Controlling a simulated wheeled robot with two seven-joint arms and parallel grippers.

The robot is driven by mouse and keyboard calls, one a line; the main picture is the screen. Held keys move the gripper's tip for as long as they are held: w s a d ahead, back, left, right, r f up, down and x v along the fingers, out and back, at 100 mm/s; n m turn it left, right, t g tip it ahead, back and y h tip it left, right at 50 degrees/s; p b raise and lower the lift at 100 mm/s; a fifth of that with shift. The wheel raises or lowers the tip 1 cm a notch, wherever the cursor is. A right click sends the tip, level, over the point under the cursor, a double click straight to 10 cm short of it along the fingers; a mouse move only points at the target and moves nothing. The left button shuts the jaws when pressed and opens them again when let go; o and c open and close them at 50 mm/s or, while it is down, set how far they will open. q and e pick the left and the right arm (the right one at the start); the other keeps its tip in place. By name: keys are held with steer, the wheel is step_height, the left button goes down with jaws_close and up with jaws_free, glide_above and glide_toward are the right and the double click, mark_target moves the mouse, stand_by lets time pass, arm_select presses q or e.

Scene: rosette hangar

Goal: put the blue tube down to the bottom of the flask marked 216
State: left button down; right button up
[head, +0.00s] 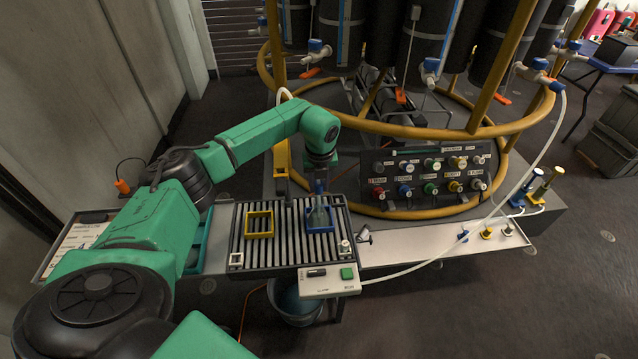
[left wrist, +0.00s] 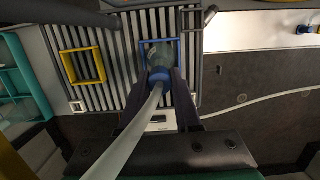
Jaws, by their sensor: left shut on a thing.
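My left gripper (head: 319,187) points down over the slatted rack, its fingers shut on the blue tube. In the left wrist view the tube shows as a blue collar (left wrist: 160,75) between the fingers, with a pale length (left wrist: 140,122) running back towards the camera. A clear flask (head: 318,218) stands upright in the blue square frame (head: 345,229), directly below the gripper; it also shows in the left wrist view (left wrist: 154,56). The tube's lower end is hidden by the collar and fingers, so its depth in the flask cannot be told. No number is readable. My right gripper is out of view.
An empty yellow frame (head: 259,237) sits left of the flask on the slatted rack (head: 291,258). A control panel (head: 427,174) with coloured knobs stands behind right. A white box with a green button (head: 347,273) is at the front. A pale hose (head: 547,150) arcs at the right.

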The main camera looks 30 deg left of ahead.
arm_select(q)
steer(key=shift+f+b, duration=0.3)
steer(key=shift+f, duration=0.35)
steer(key=shift+f, duration=0.3)
jaws_free()
steer(key=shift+r+p, duration=2.3)
steer(key=shift+r, duration=0.8)
steer(key=shift+f, duration=0.1)
